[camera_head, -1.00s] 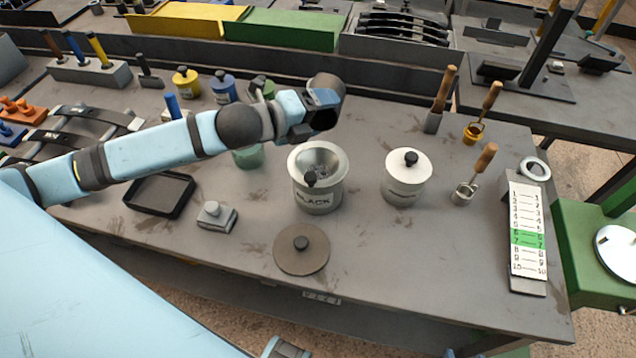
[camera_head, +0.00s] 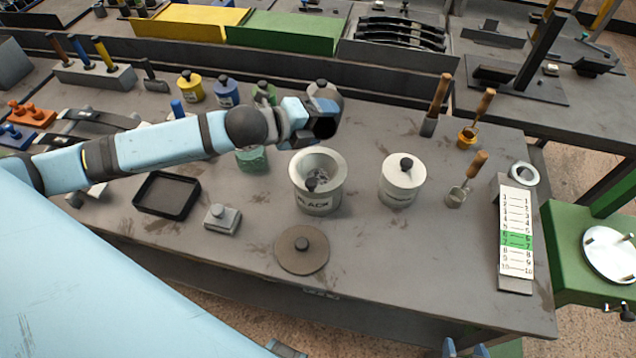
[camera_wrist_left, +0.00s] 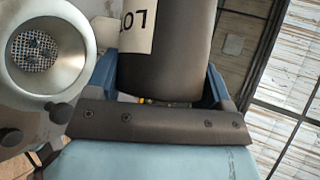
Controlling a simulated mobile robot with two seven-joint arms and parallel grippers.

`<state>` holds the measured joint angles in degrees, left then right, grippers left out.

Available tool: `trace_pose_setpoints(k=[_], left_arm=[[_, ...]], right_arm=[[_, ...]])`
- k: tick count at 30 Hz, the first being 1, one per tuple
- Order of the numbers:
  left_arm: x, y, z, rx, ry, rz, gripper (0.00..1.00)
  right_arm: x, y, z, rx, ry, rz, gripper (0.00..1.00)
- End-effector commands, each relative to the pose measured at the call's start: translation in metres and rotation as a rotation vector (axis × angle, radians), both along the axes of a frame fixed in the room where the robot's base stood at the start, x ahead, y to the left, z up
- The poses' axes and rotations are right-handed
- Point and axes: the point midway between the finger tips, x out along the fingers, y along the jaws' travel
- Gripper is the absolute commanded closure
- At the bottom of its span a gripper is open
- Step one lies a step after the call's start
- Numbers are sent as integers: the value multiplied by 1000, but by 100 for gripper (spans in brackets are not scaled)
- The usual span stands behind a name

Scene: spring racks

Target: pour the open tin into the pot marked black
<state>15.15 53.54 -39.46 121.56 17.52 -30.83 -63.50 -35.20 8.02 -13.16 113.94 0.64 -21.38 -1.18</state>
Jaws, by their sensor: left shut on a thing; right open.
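The pot marked BLACK (camera_head: 318,203) stands on the bench, a grey pot with a wide funnel-like mouth. Its meshed mouth (camera_wrist_left: 40,50) shows at the left of the left wrist view. My left gripper (camera_head: 316,120) is above and behind the pot in the head view. It is shut on a dark grey tin (camera_wrist_left: 165,65) with a white label, partly reading "LOT". The gripper hides much of the tin in the head view, and I cannot tell its tilt or contents. My right gripper (camera_head: 465,348) shows only as blue tips at the bottom edge, open.
A brown lid (camera_head: 302,262) with a black knob lies before the pot. A lidded white pot (camera_head: 402,184) stands to its right. A black tray (camera_head: 166,194) and a small grey block (camera_head: 222,219) lie left. Wooden-handled tools and a numbered board (camera_head: 516,235) stand right.

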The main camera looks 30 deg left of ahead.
Motion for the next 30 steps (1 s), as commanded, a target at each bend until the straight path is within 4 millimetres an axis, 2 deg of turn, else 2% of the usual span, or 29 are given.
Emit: trace_pose_setpoints(k=[21, 30], left_arm=[[4, 1, 1, -30, 116, 0, 58], [5, 2, -1, -37, 145, 1, 58]], right_arm=[[-1, -3, 41, -4, -6, -11, 42], [-3, -5, 45, -6, -2, -15, 42]])
